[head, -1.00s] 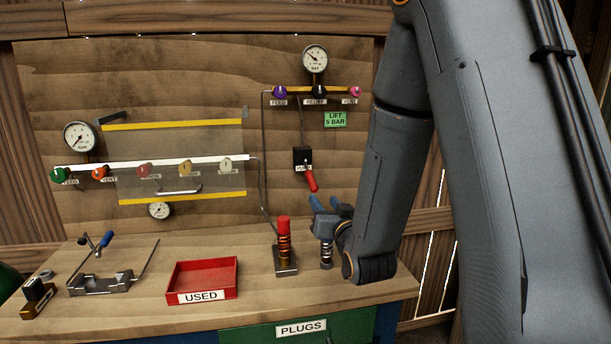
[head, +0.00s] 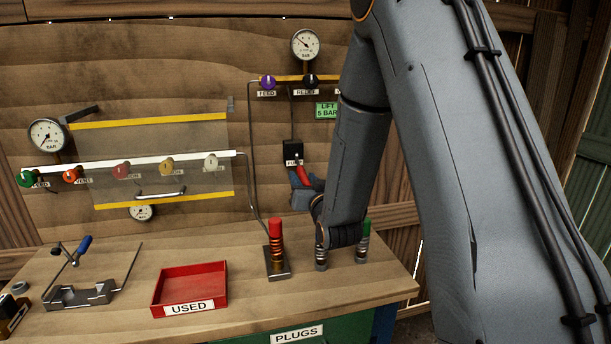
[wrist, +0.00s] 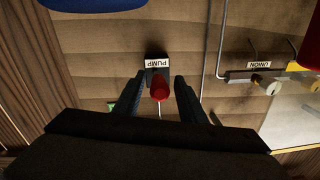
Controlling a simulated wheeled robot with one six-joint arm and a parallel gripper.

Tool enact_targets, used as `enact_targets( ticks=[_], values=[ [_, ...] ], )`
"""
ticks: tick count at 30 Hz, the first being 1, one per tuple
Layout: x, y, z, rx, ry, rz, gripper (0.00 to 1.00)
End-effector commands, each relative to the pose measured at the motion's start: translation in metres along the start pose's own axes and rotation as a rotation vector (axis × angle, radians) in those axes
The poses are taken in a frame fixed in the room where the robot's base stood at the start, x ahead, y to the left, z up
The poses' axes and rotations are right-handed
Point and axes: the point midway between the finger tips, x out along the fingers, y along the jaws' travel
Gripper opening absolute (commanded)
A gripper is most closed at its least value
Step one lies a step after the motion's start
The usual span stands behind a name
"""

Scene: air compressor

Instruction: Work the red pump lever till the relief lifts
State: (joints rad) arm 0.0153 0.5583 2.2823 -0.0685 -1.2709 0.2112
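The red pump lever (head: 303,173) slants down and right from its black pump block (head: 292,151) on the wooden board. My gripper (head: 306,184) is at the lever in the head view. In the wrist view the red lever end (wrist: 159,88) lies between the two dark fingers of my gripper (wrist: 160,80), with a gap on both sides, so it is open around the lever. The pump gauge (head: 305,45) is above, with the purple feed knob (head: 268,83) and black relief knob (head: 310,81) below it. The vent knob is hidden behind my arm.
A green LIFT 5 BAR sign (head: 326,111) is partly covered by my arm. A red-topped spring plug (head: 275,240) stands on the bench below. A red USED tray (head: 190,287) and a metal clamp (head: 80,285) are further left. A second gauge and knob row fills the left board.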

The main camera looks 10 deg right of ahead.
Motion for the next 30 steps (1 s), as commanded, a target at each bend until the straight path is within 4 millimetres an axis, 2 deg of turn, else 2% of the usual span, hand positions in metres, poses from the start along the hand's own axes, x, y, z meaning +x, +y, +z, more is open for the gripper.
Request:
enact_targets(
  ticks=[4, 13, 18, 20, 23, 24, 30],
  values=[
    [0.011, 0.001, 0.0, 0.0, 0.0, 0.002, 0.37],
    [0.013, 0.003, 0.0, 0.0, 0.0, 0.004, 0.37],
    [0.013, 0.004, 0.0, 0.0, 0.001, 0.005, 0.09],
    [0.013, 0.004, 0.0, 0.0, 0.001, 0.005, 0.0],
    [0.013, 0.004, 0.0, 0.0, 0.001, 0.005, 0.0],
    [0.013, 0.011, -0.002, 0.0, 0.001, 0.008, 0.0],
    [0.019, 0.005, -0.003, 0.001, -0.01, 0.009, 0.0]
  ],
)
